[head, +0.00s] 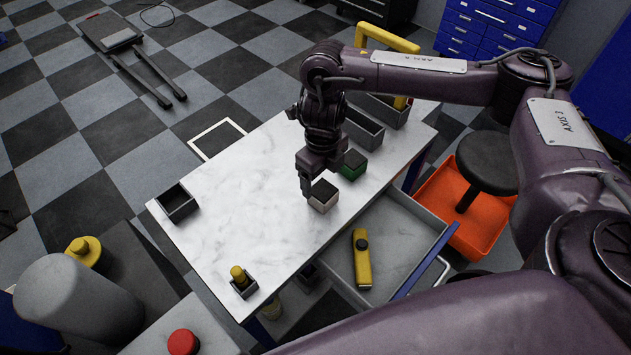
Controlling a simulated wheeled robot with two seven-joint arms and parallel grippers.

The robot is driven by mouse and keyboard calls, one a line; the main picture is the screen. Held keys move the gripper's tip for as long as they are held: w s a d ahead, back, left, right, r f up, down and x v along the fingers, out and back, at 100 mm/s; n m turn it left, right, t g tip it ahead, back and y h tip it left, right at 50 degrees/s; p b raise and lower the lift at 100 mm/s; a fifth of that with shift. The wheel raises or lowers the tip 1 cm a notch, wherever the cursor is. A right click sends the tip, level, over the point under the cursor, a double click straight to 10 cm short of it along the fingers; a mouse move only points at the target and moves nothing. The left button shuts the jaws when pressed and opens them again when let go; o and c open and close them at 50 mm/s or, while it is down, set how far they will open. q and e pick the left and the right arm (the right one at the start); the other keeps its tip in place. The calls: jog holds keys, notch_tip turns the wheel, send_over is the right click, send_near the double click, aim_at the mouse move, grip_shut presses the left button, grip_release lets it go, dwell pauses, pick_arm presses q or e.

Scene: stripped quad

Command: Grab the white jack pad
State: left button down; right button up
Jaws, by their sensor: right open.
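The white jack pad (323,203) is a small block with a dark top and pale sides, standing on the white marble-look tabletop (235,210). My right gripper (316,182) is open and points down right at the pad, from its far side. One finger shows beside the pad's left edge; the other finger is hard to make out. I cannot tell whether a finger touches the pad. A green block (352,172) with a dark top stands just behind and right of the white one. My left gripper is not in view.
A dark open box (177,204) stands at the table's left. A small holder (244,287) with a yellow item is at the front edge. Grey bins (362,131) stand at the back. An open drawer (400,226) holds a yellow tool (362,258). The table's middle left is clear.

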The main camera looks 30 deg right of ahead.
aim_at(323, 189)
jog(key=shift+s+f, duration=0.15)
jog(key=shift+f, duration=0.35)
jog(key=shift+s+f, duration=0.15)
jog(key=shift+f, duration=0.65)
jog(key=f, duration=0.1)
jog(key=f+b, duration=0.1)
jog(key=f, duration=0.2)
jog(key=shift+w+d+f, duration=0.25)
jog(key=shift+w+f, duration=0.05)
jog(key=shift+c, duration=1.3)
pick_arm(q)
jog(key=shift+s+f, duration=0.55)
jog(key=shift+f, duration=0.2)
pick_arm(e)
jog(key=c, duration=1)
